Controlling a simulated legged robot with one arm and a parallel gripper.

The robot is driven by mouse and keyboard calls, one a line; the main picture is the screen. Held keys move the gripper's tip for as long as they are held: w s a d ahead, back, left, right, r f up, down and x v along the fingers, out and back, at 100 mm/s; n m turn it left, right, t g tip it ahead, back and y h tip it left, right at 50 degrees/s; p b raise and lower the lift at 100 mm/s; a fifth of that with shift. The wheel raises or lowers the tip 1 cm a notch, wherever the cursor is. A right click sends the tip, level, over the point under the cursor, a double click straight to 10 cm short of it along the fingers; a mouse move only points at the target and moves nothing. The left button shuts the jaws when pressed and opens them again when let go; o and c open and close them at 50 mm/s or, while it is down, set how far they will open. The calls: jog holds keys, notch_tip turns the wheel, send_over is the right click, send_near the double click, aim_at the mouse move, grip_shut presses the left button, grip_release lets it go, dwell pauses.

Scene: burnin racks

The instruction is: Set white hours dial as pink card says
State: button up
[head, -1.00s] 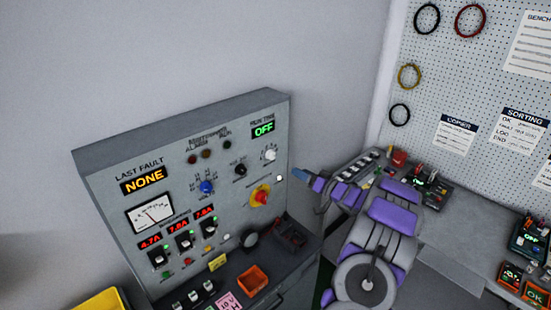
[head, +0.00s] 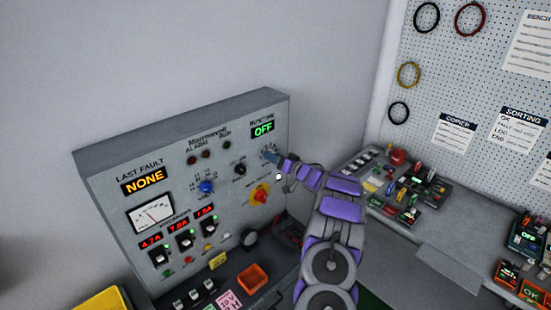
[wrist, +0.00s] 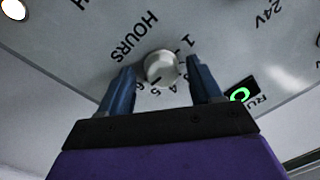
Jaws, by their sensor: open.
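The white hours dial (wrist: 162,68) is a round knob on the grey panel, below the label HOURS. Numbers ring it in the wrist view, some hidden by my fingers. A dark mark on its face lies toward the high-number end; I cannot tell the exact number. My gripper (wrist: 160,72) is open, one blue finger on either side of the dial; contact is not clear. In the head view my gripper (head: 275,159) is at the panel's right side and covers most of the dial. The pink card (head: 229,301) lies low on the console, partly cut off, reading "10 V"; its lower line is unclear.
The panel also has a blue knob (head: 206,187), a black knob (head: 240,169) and a red-yellow knob (head: 260,195). A green OFF display (head: 263,129) sits above the dial. A bench with devices is right.

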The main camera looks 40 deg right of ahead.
jog(key=c, duration=1)
jog(key=shift+c, duration=0.2)
